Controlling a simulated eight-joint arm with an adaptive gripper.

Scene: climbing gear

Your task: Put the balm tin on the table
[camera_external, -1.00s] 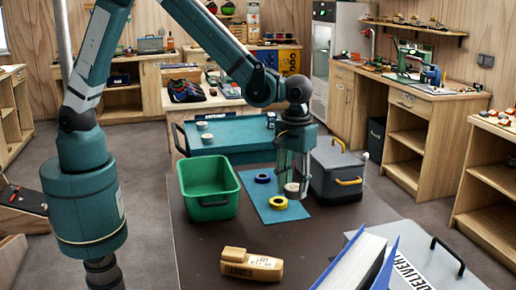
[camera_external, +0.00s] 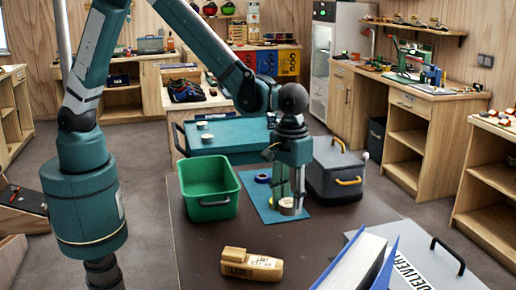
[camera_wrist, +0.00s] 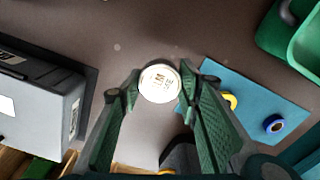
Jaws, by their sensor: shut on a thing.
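The balm tin is a small round tin with a pale lettered lid; it shows in the external view (camera_external: 287,207) and in the wrist view (camera_wrist: 160,84). My gripper (camera_wrist: 156,88) is shut on it, with one fingertip on each side. In the wrist view the tin appears over the bare dark table (camera_external: 213,237), beside the blue mat (camera_wrist: 262,101). I cannot tell whether its underside touches the table. The gripper also shows in the external view (camera_external: 288,200), pointing down.
On the mat are a blue tape roll (camera_external: 263,178) and a yellow one (camera_wrist: 229,100), partly hidden. A green bin (camera_external: 209,190) stands left and a grey lidded box (camera_external: 335,174) right. A tan labelled object (camera_external: 251,265) lies in front, near a binder (camera_external: 357,262).

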